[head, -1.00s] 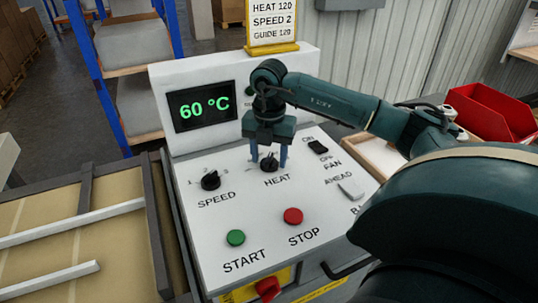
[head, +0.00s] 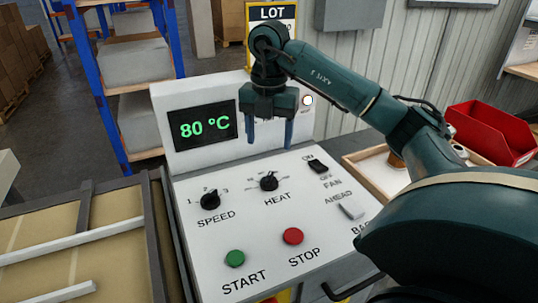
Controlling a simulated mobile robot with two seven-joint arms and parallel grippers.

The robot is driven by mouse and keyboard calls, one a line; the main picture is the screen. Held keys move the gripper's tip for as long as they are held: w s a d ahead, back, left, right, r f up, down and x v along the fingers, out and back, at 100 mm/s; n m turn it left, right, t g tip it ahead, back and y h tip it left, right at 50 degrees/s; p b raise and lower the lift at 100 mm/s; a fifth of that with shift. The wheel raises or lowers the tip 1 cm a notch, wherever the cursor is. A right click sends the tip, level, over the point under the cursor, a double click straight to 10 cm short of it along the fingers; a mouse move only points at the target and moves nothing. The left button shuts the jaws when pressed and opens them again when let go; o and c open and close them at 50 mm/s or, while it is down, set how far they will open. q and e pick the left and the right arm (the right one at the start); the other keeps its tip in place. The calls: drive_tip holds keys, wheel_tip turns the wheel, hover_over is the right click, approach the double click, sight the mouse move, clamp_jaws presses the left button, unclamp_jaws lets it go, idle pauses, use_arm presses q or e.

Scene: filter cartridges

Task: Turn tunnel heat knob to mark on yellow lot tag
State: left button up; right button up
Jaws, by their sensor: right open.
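The black HEAT knob (head: 269,182) sits in the middle of the white control panel (head: 200,247), with a printed scale around it. The green display (head: 202,128) behind it reads 80 °C. My right gripper (head: 269,143) is open and empty, raised above and behind the knob, fingers pointing down and apart from it. The yellow lot tag (head: 285,14) stands on top of the panel. Only "LOT" at its top can be read now, since my right arm hides much of it. My left gripper is not in view.
The SPEED knob (head: 210,199), green START button (head: 235,258), red STOP button (head: 293,236) and FAN switch (head: 318,166) surround the HEAT knob. A lit white lamp (head: 308,100) is beside my gripper. A red bin (head: 492,132) stands at the right.

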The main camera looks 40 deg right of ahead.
wheel_tip(320, 180, up, 2)
drive_tip(key=shift+r+p, duration=0.15)
drive_tip(key=shift+p, duration=0.15)
idle(0.5)
